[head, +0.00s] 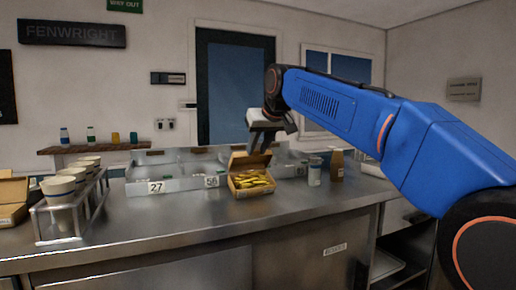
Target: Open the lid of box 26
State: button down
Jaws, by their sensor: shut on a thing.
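An open cardboard box (235,190) filled with golden-yellow fried-looking pieces (252,181) stands on the steel counter. A number tag (211,181) stands just left of it; its digits are small and look like 26 or 56. The box's lid (240,162) is raised at the back and leans up from the rear edge. My gripper (258,152) points down at the top of the lid from behind and above, shut on its upper edge. The fingertips partly cover the lid, so the exact grip is hard to see.
A clear bin with tag 27 (156,187) is left of the box. A wire rack with several cups (66,202) and another cardboard box (12,200) stand farther left. A jar (315,172) and a brown bottle (337,166) stand right. The front counter is clear.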

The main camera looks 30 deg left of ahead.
jog(key=c, duration=1.4)
grip_release()
jog(key=v, duration=1.7)
jog(key=shift+s+d+r, duration=0.1)
